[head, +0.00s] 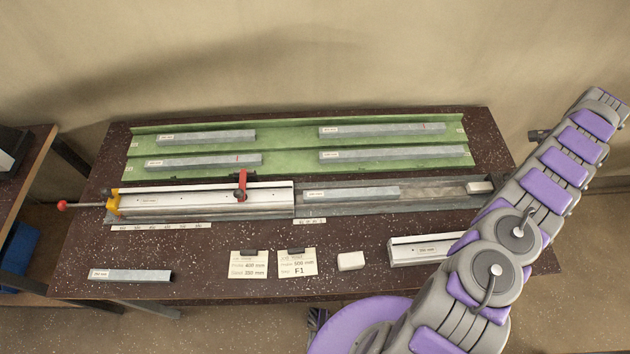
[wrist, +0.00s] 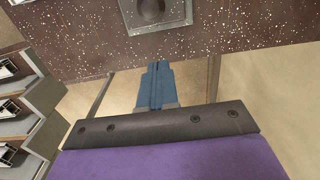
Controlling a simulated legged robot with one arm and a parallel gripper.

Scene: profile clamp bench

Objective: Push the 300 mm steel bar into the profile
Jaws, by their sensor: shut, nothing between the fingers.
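A grey steel bar (head: 350,194) with a white label lies in the grey channel, right of the white profile (head: 210,198) and in line with it. The label is too small to read surely. The bar's left end is close to the profile's right end; I cannot tell whether they touch. A red clamp (head: 242,184) stands over the profile. My gripper shows in the wrist view (wrist: 157,68) as blue fingers, shut and empty, with the dark speckled bench top beyond them. In the head view my arm runs up the right side; the fingers cannot be made out there.
A green rack (head: 295,142) behind holds several grey bars. A pale block (head: 480,187) sits at the channel's right end. In front are a loose bar (head: 130,276), two cards (head: 297,263), a white block (head: 351,261) and another profile (head: 428,249), partly behind my arm.

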